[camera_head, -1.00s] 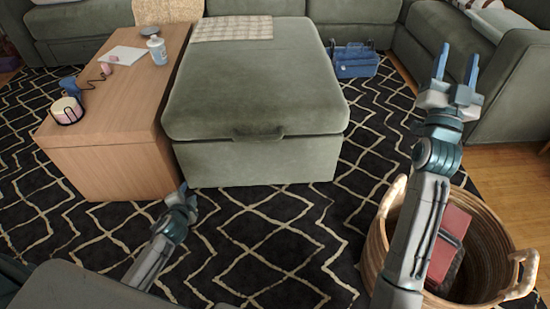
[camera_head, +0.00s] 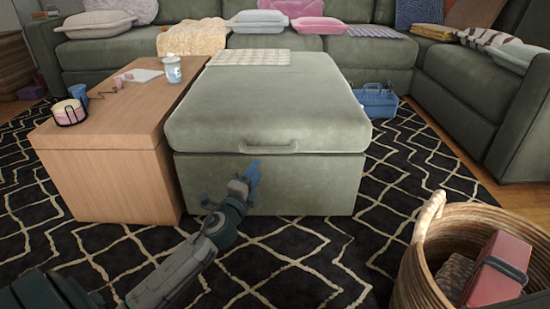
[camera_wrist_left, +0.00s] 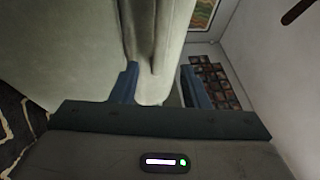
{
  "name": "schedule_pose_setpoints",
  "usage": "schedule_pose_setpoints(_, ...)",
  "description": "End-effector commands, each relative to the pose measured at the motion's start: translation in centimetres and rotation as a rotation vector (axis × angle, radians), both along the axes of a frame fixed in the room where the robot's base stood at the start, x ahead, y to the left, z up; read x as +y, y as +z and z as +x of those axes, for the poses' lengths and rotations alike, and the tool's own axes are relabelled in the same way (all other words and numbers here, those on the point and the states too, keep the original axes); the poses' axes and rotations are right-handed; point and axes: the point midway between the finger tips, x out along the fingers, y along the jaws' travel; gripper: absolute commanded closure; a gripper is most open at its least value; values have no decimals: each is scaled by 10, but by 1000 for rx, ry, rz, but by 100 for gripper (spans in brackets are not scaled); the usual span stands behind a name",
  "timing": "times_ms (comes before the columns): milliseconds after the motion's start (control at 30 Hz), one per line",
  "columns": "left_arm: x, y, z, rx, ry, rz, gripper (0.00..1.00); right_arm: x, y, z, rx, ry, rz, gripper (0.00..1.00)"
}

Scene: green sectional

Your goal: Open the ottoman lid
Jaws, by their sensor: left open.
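The green ottoman (camera_head: 265,185) stands upright in the middle of the head view. Its padded lid (camera_head: 265,100) is down, with a fabric handle (camera_head: 268,148) at the middle of its front edge. My left gripper (camera_head: 240,187) is open in front of the ottoman, below and left of the handle. In the left wrist view, the left gripper's fingers (camera_wrist_left: 160,85) are apart, with a pale green edge of the ottoman (camera_wrist_left: 158,45) showing between and beyond them. I cannot tell whether they touch it. My right gripper is out of view.
A wooden side table (camera_head: 105,150) stands close along the ottoman's left side, with a cup (camera_head: 173,70) on it. A wicker basket (camera_head: 425,265) is at front right. A blue caddy (camera_head: 376,102) sits right of the ottoman. The patterned rug (camera_head: 300,265) in front is mostly open.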

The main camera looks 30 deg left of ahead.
Motion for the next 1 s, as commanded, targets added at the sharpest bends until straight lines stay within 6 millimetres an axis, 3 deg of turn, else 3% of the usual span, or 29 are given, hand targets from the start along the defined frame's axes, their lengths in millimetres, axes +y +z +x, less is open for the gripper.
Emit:
schedule_pose_setpoints(533,13,15,85,0,1,-4,59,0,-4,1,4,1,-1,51)
schedule_pose_setpoints(700,15,18,97,0,1,-3,59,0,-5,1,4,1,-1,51)
schedule_pose_setpoints(1000,15,18,99,1,0,-2,59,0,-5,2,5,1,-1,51)
